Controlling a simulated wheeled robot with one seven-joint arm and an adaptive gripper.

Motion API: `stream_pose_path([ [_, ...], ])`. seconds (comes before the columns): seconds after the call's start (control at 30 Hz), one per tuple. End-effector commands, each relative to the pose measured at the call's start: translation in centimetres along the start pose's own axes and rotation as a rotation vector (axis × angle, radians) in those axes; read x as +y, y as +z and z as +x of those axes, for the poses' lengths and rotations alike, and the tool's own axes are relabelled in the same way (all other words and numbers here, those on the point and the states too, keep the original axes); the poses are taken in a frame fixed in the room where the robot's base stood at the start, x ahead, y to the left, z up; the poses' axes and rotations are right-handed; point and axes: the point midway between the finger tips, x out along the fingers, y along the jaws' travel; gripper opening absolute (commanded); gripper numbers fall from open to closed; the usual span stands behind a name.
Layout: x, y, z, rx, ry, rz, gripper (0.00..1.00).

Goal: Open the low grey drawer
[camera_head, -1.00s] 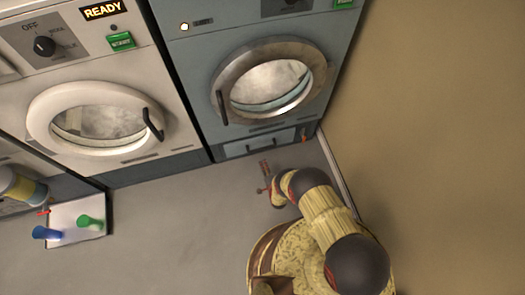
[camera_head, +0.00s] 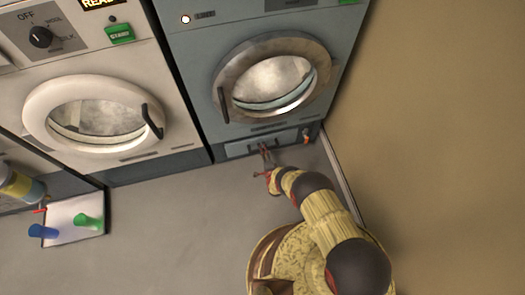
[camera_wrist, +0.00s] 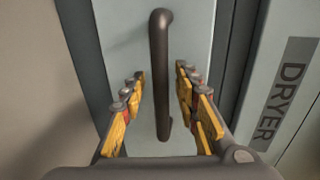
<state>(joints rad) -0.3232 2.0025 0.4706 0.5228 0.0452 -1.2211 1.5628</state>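The low grey drawer (camera_head: 240,148) is at the foot of the blue-grey dryer in the head view. It looks shut. Its dark bar handle (camera_wrist: 161,75) stands out from the pale drawer front (camera_wrist: 125,30) in the wrist view. My gripper (camera_wrist: 160,105) is open, with yellow-padded fingers on either side of the lower part of the handle. A gap shows between the handle and the fingers on both sides. In the head view my gripper (camera_head: 265,162) is low in front of the drawer and covers part of it.
The dryer's round door (camera_head: 272,85) is above the drawer. A cream machine (camera_head: 100,115) stands to the left. A white tray (camera_head: 75,220) with a blue cup and a green cup lies on the floor at left. The tan wall (camera_head: 440,130) is close on the right. Floor (camera_head: 170,220) between is clear.

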Motion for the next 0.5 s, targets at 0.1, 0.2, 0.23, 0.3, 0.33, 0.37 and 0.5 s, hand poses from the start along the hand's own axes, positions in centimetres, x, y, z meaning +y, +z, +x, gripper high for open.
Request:
stream_pose_path([
  [0.1, 0.02, -0.01, 0.16, 0.0, 0.001, 0.0, 0.31],
  [0.2, -0.03, -0.01, 0.16, 0.0, 0.001, 0.0, 0.31],
  [0.23, -0.04, 0.0, 0.16, 0.0, 0.001, 0.0, 0.31],
  [0.3, -0.05, 0.0, 0.17, 0.0, 0.0, 0.0, 0.29],
  [0.33, -0.04, -0.01, 0.16, 0.0, 0.0, 0.0, 0.27],
  [0.37, -0.05, -0.01, 0.17, 0.0, 0.0, 0.0, 0.25],
  [0.5, -0.05, 0.0, 0.16, 0.0, 0.0, 0.0, 0.17],
])
